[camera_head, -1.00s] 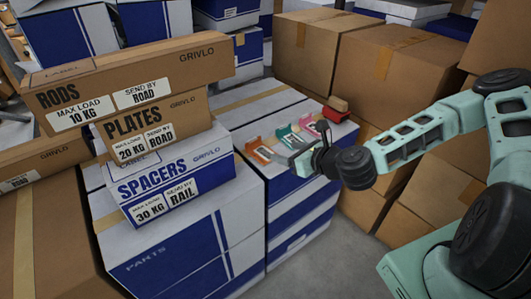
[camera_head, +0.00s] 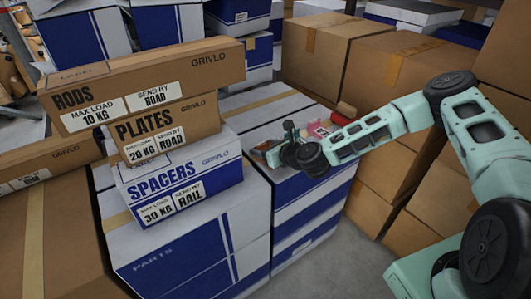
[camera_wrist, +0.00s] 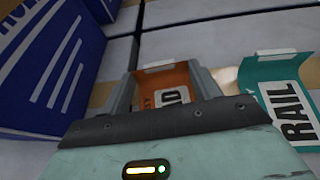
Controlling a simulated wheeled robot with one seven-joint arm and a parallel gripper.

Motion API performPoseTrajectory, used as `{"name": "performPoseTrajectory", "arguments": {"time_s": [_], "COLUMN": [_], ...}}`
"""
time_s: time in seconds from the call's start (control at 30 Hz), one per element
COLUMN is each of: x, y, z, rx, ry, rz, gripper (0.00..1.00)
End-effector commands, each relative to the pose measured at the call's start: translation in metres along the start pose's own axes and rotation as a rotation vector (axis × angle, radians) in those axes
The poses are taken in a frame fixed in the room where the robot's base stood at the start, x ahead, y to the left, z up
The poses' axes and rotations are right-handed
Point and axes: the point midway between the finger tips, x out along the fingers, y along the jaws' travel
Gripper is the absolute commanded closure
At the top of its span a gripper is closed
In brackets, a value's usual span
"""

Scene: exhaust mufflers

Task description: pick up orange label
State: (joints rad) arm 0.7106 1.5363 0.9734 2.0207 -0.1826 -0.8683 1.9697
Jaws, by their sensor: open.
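The orange label (camera_wrist: 166,83) lies on the white box top in the wrist view, with dark lettering on a pale patch and a white strip at its far edge. My gripper (camera_wrist: 160,85) is open, with one finger on each side of the label in that view. I cannot tell whether the fingers touch it.
A teal label (camera_wrist: 284,90) reading RAIL lies just right of my gripper. A pink label (camera_head: 318,130) and a red item (camera_head: 341,118) lie further right. The Spacers box (camera_head: 175,180) stands close on the left, with the Plates box (camera_head: 165,132) and Rods box (camera_head: 150,85) stacked above.

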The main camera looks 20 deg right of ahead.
Motion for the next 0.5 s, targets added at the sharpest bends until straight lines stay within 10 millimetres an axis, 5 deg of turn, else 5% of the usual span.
{"name": "performPoseTrajectory", "arguments": {"time_s": [0.2, 0.43, 0.5], "x": [0.023, 0.024, 0.024], "y": [0.0, 0.0, 0.0], "z": [0.0, 0.0, 0.0], "rx": [-0.001, 0.0, 0.0], "ry": [0.0, 0.001, 0.001], "rz": [0.0, 0.0, 0.0], "gripper": [0.38, 0.38, 0.55]}}
